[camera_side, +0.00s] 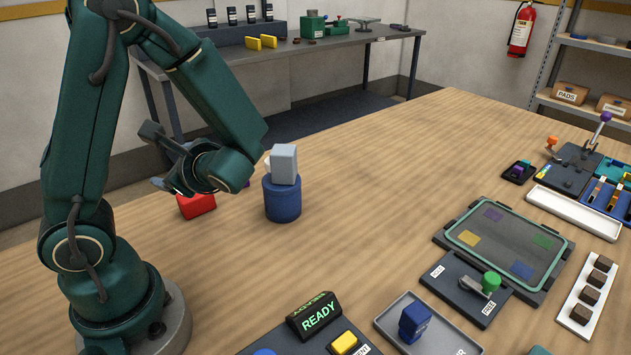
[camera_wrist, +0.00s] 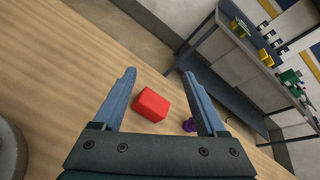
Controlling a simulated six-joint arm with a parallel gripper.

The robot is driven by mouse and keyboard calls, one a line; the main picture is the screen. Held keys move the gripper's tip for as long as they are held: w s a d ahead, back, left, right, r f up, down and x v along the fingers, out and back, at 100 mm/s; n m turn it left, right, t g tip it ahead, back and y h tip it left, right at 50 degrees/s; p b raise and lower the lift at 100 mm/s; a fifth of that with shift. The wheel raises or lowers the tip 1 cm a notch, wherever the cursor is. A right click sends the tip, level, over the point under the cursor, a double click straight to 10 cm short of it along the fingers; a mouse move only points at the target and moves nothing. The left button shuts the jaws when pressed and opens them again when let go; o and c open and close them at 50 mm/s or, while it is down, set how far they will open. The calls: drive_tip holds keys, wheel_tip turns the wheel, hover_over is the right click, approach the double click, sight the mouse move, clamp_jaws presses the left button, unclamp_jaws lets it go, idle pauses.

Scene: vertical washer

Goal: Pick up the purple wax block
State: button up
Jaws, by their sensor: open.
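A small purple piece, likely the purple wax block (camera_wrist: 189,125), shows in the wrist view beside the inner edge of the right finger, which hides part of it. In the side view only a purple sliver (camera_side: 247,183) shows behind my gripper. My gripper (camera_side: 155,157) is open and empty, held above the table. In the wrist view its fingers (camera_wrist: 158,75) spread on either side of a red block (camera_wrist: 151,105), which lies beyond them and appears apart from them. In the side view the red block (camera_side: 197,205) is below my gripper.
A grey block (camera_side: 284,164) stands on a blue cylinder (camera_side: 282,198) right of my gripper. The wooden table (camera_side: 370,160) is clear in the middle. A dark panel with a green-rimmed screen (camera_side: 505,240), trays and a READY box (camera_side: 315,315) occupy the right and front.

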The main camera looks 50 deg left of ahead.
drive_tip(key=w+a+f+m+t+y, duration=0.1)
drive_tip(key=w+f+m+t+y, duration=0.25)
drive_tip(key=w+m+t, duration=0.8)
drive_tip(key=shift+m+g+h, duration=0.35)
drive_tip(key=shift+m+g, duration=0.2)
drive_tip(key=shift+g, duration=0.4)
drive_tip(key=f, duration=0.7)
drive_tip(key=shift+w+f, duration=0.3)
drive_tip(key=shift+w, duration=0.1)
drive_tip(key=shift+x, duration=3.8)
drive_tip(key=shift+r, duration=0.15)
clamp_jaws()
